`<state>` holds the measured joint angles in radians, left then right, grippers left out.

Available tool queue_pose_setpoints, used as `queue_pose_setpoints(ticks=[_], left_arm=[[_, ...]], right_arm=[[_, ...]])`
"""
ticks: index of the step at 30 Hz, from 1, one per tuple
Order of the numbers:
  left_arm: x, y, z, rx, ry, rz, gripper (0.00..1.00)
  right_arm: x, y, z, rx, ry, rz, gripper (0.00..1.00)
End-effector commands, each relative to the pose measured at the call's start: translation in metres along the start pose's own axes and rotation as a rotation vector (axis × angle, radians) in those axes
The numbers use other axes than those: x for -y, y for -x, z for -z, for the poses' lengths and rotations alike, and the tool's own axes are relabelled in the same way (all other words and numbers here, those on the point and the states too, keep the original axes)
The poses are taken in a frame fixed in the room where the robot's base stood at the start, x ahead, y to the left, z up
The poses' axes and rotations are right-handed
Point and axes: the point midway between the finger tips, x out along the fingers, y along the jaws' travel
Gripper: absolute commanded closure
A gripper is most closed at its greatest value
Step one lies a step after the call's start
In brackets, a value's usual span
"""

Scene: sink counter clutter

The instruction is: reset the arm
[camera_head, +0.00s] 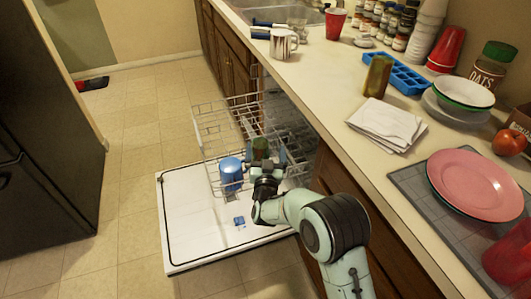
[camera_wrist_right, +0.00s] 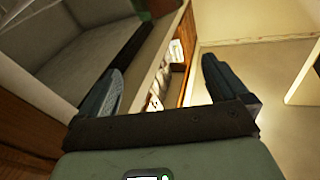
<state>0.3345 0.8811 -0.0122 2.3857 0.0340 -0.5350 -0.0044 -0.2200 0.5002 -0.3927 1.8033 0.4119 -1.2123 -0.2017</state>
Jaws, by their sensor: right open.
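My right gripper (camera_head: 265,163) is over the open dishwasher, at the lower rack, with its arm coming in from the lower right. In the wrist view the right gripper (camera_wrist_right: 158,80) has its two fingers wide apart and nothing held between them. A green-brown glass (camera_head: 260,148) is in the rack just beyond the gripper in the head view; whether they touch cannot be told. A blue cup (camera_head: 231,172) stands in the rack to the left of the gripper. My left gripper is not in view.
The pulled-out rack (camera_head: 207,130) and open dishwasher door (camera_head: 185,235) lie below the counter. The counter (camera_head: 330,85) holds a mug (camera_head: 283,43), another green-brown glass (camera_head: 377,76), napkins (camera_head: 388,124), a blue ice tray (camera_head: 408,78) and a pink plate (camera_head: 474,183).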

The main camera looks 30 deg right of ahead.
Motion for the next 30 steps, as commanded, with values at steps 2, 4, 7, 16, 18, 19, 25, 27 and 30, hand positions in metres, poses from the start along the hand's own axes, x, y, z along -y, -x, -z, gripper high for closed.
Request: queue_pose_setpoints(ticks=[2, 4, 7, 16, 18, 19, 25, 27, 30], left_arm=[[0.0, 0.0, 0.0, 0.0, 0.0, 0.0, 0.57], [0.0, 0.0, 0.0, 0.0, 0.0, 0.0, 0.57], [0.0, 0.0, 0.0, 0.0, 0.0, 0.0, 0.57], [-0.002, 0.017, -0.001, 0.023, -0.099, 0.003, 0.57], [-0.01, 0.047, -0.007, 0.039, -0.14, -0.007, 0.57], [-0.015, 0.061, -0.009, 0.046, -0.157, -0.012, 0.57], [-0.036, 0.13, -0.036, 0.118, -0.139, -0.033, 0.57], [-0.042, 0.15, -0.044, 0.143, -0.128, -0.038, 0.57], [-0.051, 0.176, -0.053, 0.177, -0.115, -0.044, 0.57]], right_arm=[[0.0, 0.0, 0.0, 0.0, 0.0, 0.0, 0.0], [0.0, 0.0, 0.0, 0.0, 0.0, 0.0, 0.0], [0.0, 0.0, 0.0, -0.001, 0.0, 0.0, 0.0], [0.053, 0.017, 0.02, 0.08, -0.158, 0.075, 0.0], [0.067, 0.042, 0.0, 0.236, -0.165, 0.123, 0.0], [0.073, 0.056, -0.009, 0.313, -0.166, 0.146, 0.0], [0.035, 0.17, -0.105, 0.832, -0.028, 0.202, 0.0], [0.017, 0.218, -0.126, 1.005, 0.004, 0.21, 0.0], [-0.008, 0.29, -0.14, 1.246, 0.038, 0.218, 0.0]])
